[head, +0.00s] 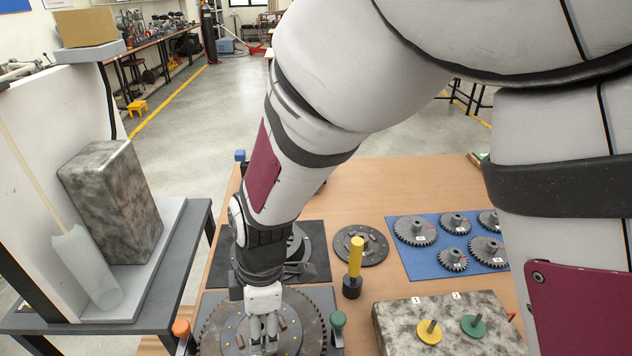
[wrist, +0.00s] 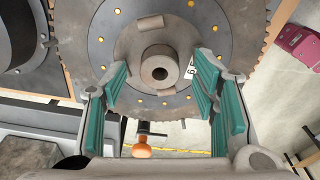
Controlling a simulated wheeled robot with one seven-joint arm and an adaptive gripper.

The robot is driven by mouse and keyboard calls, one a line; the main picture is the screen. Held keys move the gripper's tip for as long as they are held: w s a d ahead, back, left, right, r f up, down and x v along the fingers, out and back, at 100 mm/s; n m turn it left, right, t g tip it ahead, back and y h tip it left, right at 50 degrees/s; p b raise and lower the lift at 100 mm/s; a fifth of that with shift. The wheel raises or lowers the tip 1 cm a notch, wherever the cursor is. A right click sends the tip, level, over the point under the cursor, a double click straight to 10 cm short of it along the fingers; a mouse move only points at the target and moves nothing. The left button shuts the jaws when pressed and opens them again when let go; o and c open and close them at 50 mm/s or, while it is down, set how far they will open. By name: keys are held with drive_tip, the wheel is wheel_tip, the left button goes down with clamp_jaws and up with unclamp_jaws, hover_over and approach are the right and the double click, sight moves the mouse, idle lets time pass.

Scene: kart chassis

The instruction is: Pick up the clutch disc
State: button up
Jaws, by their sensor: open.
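A dark round disc with a raised centre (head: 361,245) lies flat on the wooden table, beside a yellow-handled tool; it looks like the clutch disc, though I cannot be sure. My gripper (head: 264,335) is in front and left of it, pointing down over a large toothed disc (head: 225,325). In the wrist view my gripper (wrist: 158,85) is open, its green-padded fingers on either side of the grey hub (wrist: 160,68) at the middle of the toothed disc (wrist: 85,45). Nothing is held between the fingers. Whether the fingers touch the hub is unclear.
The yellow-handled tool (head: 355,262) stands upright between the discs. A blue mat (head: 418,262) holds several gears. A stone-patterned block (head: 385,325) carries yellow and green pieces. Another round part (head: 295,245) is partly hidden behind my arm.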

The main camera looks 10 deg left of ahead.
drive_tip(key=shift+f, duration=0.3)
clamp_jaws()
drive_tip(key=shift+r, duration=0.1)
